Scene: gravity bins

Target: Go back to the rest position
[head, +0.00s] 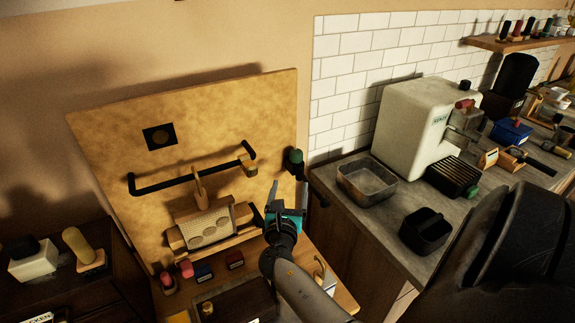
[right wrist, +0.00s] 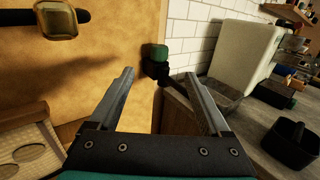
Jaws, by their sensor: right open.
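My right gripper (head: 272,195) is raised in front of the upright wooden board (head: 100,150), near the board's right edge. In the right wrist view its two fingers (right wrist: 160,88) stand wide apart with nothing between them. Beyond the fingertips is a green-topped dark knob (right wrist: 158,55), which also shows in the head view (head: 294,157) at the board's right edge. The gripper looks apart from it. My left gripper is not in view.
A black rail (head: 165,184) crosses the board, with a wooden roller-like piece (head: 208,228) below. On the right, the counter holds a metal bin (head: 366,181), a black bin (head: 425,230) and a cream machine (head: 415,125). Small blocks (head: 204,272) stand below the board.

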